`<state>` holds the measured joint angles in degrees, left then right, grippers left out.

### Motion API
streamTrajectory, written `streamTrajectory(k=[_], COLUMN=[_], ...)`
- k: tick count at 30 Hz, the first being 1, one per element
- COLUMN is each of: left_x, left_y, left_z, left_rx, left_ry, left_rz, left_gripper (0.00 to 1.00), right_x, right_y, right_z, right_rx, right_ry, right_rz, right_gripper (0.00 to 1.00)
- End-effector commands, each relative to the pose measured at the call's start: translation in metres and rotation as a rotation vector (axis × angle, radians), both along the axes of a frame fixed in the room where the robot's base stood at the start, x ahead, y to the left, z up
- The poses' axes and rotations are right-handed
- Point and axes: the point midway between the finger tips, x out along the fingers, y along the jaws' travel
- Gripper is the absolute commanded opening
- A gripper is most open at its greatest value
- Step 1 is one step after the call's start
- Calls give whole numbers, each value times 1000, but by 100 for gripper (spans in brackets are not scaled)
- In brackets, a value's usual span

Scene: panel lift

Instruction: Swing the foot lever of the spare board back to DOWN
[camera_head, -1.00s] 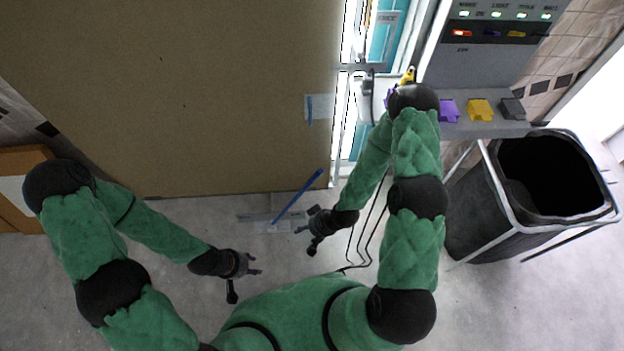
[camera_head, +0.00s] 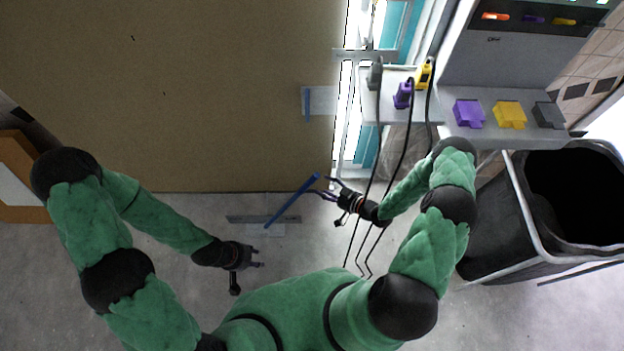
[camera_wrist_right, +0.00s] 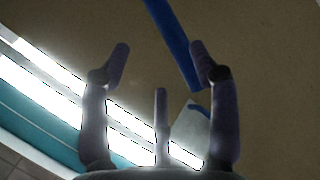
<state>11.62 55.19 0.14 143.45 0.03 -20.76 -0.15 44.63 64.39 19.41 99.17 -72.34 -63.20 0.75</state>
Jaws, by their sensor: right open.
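The blue foot lever (camera_head: 291,201) slants up to the right at the foot of the large brown board (camera_head: 200,100), over a grey metal strip (camera_head: 240,219) on the floor. My right gripper (camera_head: 324,187) is open and empty, its fingertips close to the lever's upper end. In the right wrist view the lever (camera_wrist_right: 172,38) runs down between the spread fingers of the right gripper (camera_wrist_right: 158,58), nearer the right finger; whether they touch I cannot tell. My left gripper (camera_head: 258,257) is over the floor at the lower left, away from the lever; its fingers look apart with nothing between them.
A small shelf (camera_head: 395,110) holds purple, yellow and grey corded tools, their black cords hanging past my right arm. A grey console (camera_head: 500,70) and a black bin (camera_head: 570,200) stand at the right. A second blue lever (camera_head: 307,105) is on the board.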

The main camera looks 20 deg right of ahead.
Motion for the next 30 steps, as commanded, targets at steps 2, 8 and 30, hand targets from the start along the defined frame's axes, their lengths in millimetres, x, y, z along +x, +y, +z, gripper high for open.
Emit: streamTrajectory(k=[2, 8, 30], left_x=[0, 0, 0], left_y=[0, 0, 0], left_z=[-6, -12, -36], left_rx=[0, 0, 0], left_ry=[0, 0, 0], left_rz=[0, 0, 0], left_gripper=[40, 40, 40], right_x=[-6, -29, 25], right_y=[-10, -22, 35], right_z=[-5, -2, -1], right_rx=[17, 57, 71], right_ry=[-89, -272, -323], right_rz=[25, 106, 140], right_gripper=[62, 62, 62])
